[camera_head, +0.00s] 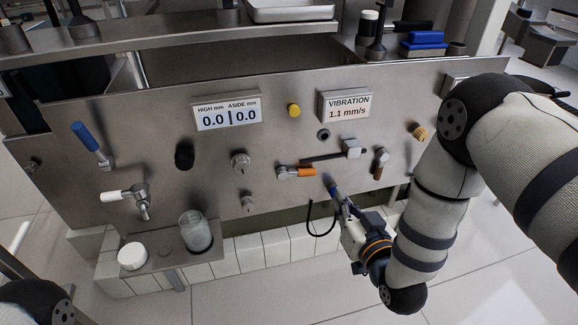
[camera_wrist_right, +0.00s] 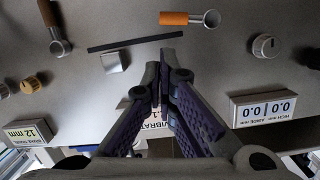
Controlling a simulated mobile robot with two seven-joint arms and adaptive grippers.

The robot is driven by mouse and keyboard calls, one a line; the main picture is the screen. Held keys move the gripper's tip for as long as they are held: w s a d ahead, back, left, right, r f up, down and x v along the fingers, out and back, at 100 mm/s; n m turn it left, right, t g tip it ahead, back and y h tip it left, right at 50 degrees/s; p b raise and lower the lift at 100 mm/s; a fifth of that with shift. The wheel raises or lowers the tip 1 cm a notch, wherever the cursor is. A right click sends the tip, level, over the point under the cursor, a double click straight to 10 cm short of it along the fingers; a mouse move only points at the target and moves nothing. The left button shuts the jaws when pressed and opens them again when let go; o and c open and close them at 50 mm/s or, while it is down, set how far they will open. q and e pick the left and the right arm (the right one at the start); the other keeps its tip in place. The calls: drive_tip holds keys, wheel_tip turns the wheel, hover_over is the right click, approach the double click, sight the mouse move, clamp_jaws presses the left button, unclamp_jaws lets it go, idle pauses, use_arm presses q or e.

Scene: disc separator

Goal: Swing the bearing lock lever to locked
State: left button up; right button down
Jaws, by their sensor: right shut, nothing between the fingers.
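No readable label marks the bearing lock lever, so I cannot tell which handle it is. A lever with an orange grip (camera_head: 300,172) points right from its silver hub on the steel panel; it also shows in the right wrist view (camera_wrist_right: 176,18). A brown-handled lever (camera_head: 380,163) hangs down farther right, also in the right wrist view (camera_wrist_right: 58,38). My right gripper (camera_head: 331,186) is shut and empty, just below and right of the orange grip in the head view. Its closed fingers also show in the right wrist view (camera_wrist_right: 160,85). My left gripper is out of view.
A dark bar with a silver block (camera_head: 352,149) lies between the two levers. A blue-handled lever (camera_head: 85,137), a white-handled tap (camera_head: 122,193) and a glass jar (camera_head: 196,232) are at the left. A yellow button (camera_head: 293,110) sits near the VIBRATION display (camera_head: 346,105).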

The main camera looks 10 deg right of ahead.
sight(296, 173)
drive_tip(key=shift+t, duration=0.7)
drive_tip(key=w+b, duration=0.1)
drive_tip(key=w, duration=0.3)
drive_tip(key=w+r+b, duration=0.1)
drive_tip(key=w, duration=0.3)
drive_tip(key=w+a+r, duration=0.1)
drive_tip(key=w, duration=0.3)
drive_tip(key=shift+w+b, duration=0.35)
drive_tip(key=shift+b, duration=0.05)
drive_tip(key=f, duration=0.2)
drive_tip(key=b, duration=0.1)
drive_tip(key=shift+w+a+f, duration=0.25)
drive_tip(key=shift+f, duration=0.15)
drive_tip(key=shift+w+a+f, duration=0.1)
drive_tip(key=shift+w+f, duration=0.05)
drive_tip(key=shift+f, duration=0.3)
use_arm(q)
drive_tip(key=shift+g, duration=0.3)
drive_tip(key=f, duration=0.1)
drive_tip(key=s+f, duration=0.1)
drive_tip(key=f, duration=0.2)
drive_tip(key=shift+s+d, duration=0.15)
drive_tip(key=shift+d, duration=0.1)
use_arm(e)
drive_tip(key=shift+f, duration=0.1)
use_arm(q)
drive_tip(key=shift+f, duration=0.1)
use_arm(e)
drive_tip(key=shift+f+m, duration=0.2)
drive_tip(key=shift+m, duration=0.1)
